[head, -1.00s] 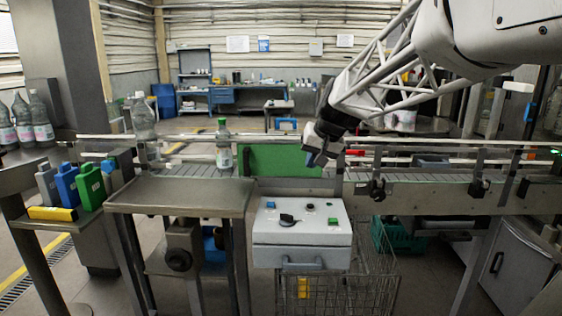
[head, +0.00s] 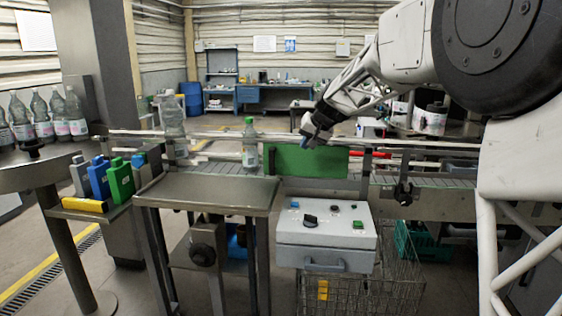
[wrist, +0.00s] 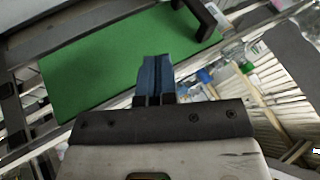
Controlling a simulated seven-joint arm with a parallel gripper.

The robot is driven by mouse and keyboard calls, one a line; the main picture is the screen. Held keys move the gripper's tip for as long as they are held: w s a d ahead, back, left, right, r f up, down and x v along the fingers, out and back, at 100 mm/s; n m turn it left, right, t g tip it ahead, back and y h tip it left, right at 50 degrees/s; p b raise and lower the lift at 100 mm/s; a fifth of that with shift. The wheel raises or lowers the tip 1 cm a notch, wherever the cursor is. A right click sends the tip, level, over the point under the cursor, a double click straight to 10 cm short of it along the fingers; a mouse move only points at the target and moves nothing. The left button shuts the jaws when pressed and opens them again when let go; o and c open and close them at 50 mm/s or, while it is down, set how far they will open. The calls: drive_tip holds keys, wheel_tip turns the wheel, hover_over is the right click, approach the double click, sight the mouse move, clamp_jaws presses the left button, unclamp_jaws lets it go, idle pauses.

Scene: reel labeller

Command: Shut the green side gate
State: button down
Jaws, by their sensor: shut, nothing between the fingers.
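The green side gate (head: 296,162) is a flat green panel along the near side of the conveyor, right of a clear bottle with a green cap (head: 249,146). A dark handle (wrist: 196,14) shows at its edge in the wrist view.
A grey control box (head: 325,240) stands in front of the conveyor below the gate. A metal side table (head: 205,193) is left of it. Another clear bottle (head: 174,125) stands on the conveyor farther left. Colored containers (head: 120,180) stand at the left.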

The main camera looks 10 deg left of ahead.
sight(280, 160)
drive_tip(key=shift+f, duration=0.15)
drive_tip(key=x, duration=0.9)
drive_tip(key=shift+a, duration=0.1)
drive_tip(key=shift+w+a+f, duration=0.1)
drive_tip(key=shift+a+f, duration=0.05)
drive_tip(key=shift+a, duration=0.9)
drive_tip(key=shift+w+a+f, duration=0.1)
drive_tip(key=shift+a, duration=1)
drive_tip(key=shift+a, duration=0.1)
drive_tip(key=a, duration=2.6)
drive_tip(key=shift+s+a, duration=0.1)
drive_tip(key=shift+a, duration=0.3)
drive_tip(key=shift+a, duration=0.1)
